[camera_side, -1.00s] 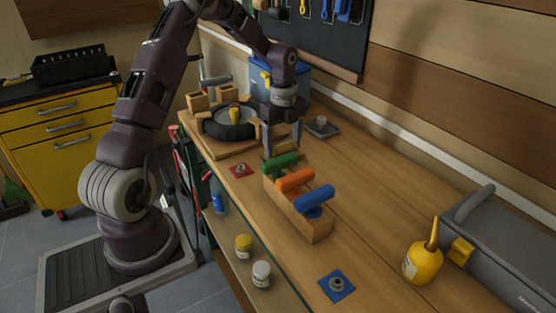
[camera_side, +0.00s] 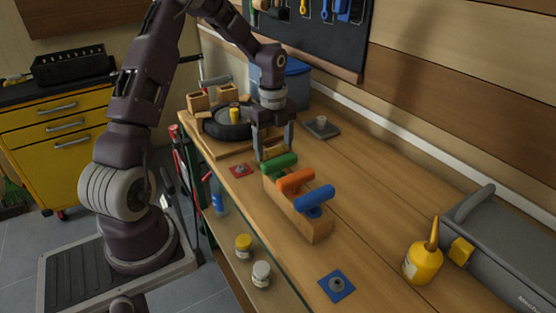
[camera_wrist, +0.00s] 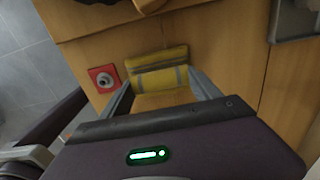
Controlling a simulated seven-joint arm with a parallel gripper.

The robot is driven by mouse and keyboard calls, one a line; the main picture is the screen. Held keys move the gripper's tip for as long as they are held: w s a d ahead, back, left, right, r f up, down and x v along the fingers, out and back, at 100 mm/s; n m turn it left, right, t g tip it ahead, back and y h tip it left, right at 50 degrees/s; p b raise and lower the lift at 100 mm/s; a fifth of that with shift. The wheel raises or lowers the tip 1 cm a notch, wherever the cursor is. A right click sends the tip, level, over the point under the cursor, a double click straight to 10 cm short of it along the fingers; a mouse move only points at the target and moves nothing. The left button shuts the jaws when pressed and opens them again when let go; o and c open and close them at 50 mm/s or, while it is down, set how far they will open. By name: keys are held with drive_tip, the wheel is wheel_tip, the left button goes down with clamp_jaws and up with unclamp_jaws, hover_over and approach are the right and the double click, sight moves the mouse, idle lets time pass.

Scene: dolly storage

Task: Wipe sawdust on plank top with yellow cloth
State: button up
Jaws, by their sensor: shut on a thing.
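My gripper (camera_side: 273,145) is over the far part of the workbench, between the wheel dolly and the tool block. In the wrist view its two fingers (camera_wrist: 161,88) are closed on a yellow cloth (camera_wrist: 158,76), which looks like a folded pad with grey stripes. The cloth also shows as a small yellowish strip between the fingers in the side view (camera_side: 271,153). It is low at the wooden bench top (camera_side: 372,208); whether it touches cannot be told. I cannot make out sawdust or a separate plank under the cloth.
A wooden block (camera_side: 303,222) with green, orange and blue handles stands close in front of my gripper. A wheel (camera_side: 218,127) on a wooden base lies to the left. A red pad (camera_side: 241,170) is nearby. A yellow oil bottle (camera_side: 422,265) stands at right.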

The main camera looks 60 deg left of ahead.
sight(283, 145)
drive_tip(key=shift+s, duration=0.9)
drive_tip(key=shift+w, duration=0.1)
drive_tip(key=shift+w, duration=2.25)
drive_tip(key=shift+w, duration=0.8)
